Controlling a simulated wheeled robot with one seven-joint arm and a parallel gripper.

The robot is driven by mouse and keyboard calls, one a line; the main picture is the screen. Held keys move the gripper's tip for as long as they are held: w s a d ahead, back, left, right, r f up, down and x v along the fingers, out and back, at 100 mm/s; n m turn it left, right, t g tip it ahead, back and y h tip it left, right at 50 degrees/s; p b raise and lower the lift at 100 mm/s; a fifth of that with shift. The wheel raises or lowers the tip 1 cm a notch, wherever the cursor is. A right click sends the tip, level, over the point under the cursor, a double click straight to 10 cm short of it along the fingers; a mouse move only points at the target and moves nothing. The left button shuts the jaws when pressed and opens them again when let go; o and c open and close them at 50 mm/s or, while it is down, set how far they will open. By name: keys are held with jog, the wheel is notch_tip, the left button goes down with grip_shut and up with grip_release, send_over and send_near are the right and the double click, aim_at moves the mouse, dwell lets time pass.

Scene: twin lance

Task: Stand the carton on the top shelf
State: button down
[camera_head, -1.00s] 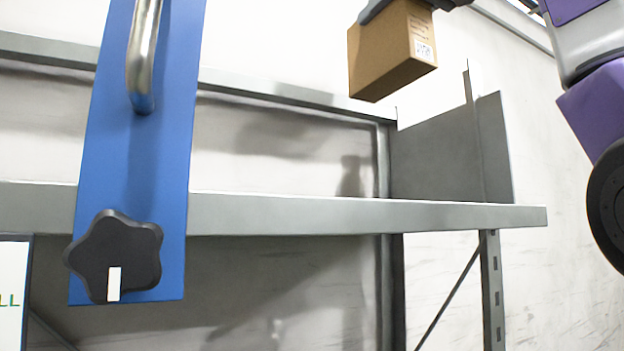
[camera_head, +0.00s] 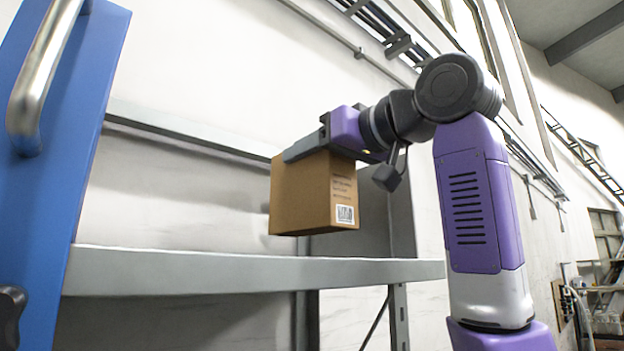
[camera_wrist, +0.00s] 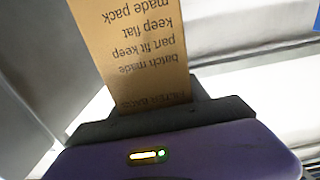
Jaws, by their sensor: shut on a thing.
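The brown cardboard carton (camera_head: 300,205) is upright, with a barcode label low on its right face. My gripper (camera_head: 312,150) is shut on its upper part. The carton appears just above the front beam of the top shelf (camera_head: 250,272); I cannot tell whether its bottom touches the shelf, as the beam is seen from below. In the wrist view the carton (camera_wrist: 135,50) fills the upper middle, its printed text upside down, between the dark fingers of my gripper (camera_wrist: 155,120).
A blue panel (camera_head: 60,120) with a metal handle (camera_head: 40,75) stands at the left, in front of the shelf. A grey end plate (camera_head: 400,215) closes the shelf's right side, behind the carton. The shelf between panel and carton looks clear.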

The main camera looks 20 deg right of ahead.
aim_at(344, 170)
jog(key=shift+f, duration=1.95)
jog(key=shift+f, duration=0.15)
jog(key=c, duration=0.6)
grip_release()
jog(key=shift+s, duration=0.15)
jog(key=b+v, duration=0.4)
jog(key=v, duration=0.7)
jog(key=shift+s+d+b, duration=0.15)
jog(key=shift+s+b, duration=0.15)
jog(key=shift+s, duration=0.05)
